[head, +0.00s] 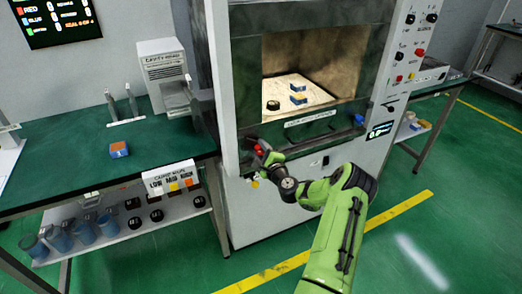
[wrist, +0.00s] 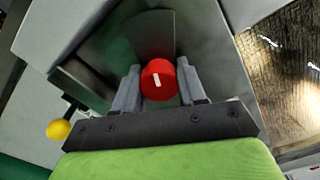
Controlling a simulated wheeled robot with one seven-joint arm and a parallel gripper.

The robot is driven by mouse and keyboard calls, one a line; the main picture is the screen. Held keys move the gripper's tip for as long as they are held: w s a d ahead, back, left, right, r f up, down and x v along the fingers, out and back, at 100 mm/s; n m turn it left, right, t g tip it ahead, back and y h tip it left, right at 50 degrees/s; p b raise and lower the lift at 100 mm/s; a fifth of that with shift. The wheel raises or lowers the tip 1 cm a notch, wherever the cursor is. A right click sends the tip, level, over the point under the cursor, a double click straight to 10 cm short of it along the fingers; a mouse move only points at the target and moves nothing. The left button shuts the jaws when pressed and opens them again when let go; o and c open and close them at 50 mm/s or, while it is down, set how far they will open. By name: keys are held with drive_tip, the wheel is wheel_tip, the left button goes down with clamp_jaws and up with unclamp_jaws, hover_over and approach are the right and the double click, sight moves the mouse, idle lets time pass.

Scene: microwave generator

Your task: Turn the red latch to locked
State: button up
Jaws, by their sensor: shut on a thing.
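The red latch (wrist: 158,80) is a round red knob with a white line on its face, mounted on the grey front of the machine. In the wrist view the line runs close to upright, leaning slightly. My gripper (wrist: 160,88) has one grey finger on each side of the knob and is shut on it. In the head view my gripper (head: 262,156) is at the lower left of the machine's front, and the red latch (head: 259,149) shows only partly beside it. The white line cannot be seen there.
The machine's chamber (head: 310,75) holds a black puck and blocks on a light plate. A blue knob (head: 359,119) sits at the right of the front. A yellow ball (wrist: 59,129) is left of my gripper. A green table (head: 60,180) with an orange-and-blue block stands left.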

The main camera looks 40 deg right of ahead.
drive_tip(key=shift+f, duration=0.15)
idle(0.7)
drive_tip(key=o, duration=1.1)
drive_tip(key=shift+c, duration=0.2)
drive_tip(key=v, duration=1.6)
drive_tip(key=shift+r, duration=0.2)
drive_tip(key=shift+w, duration=0.15)
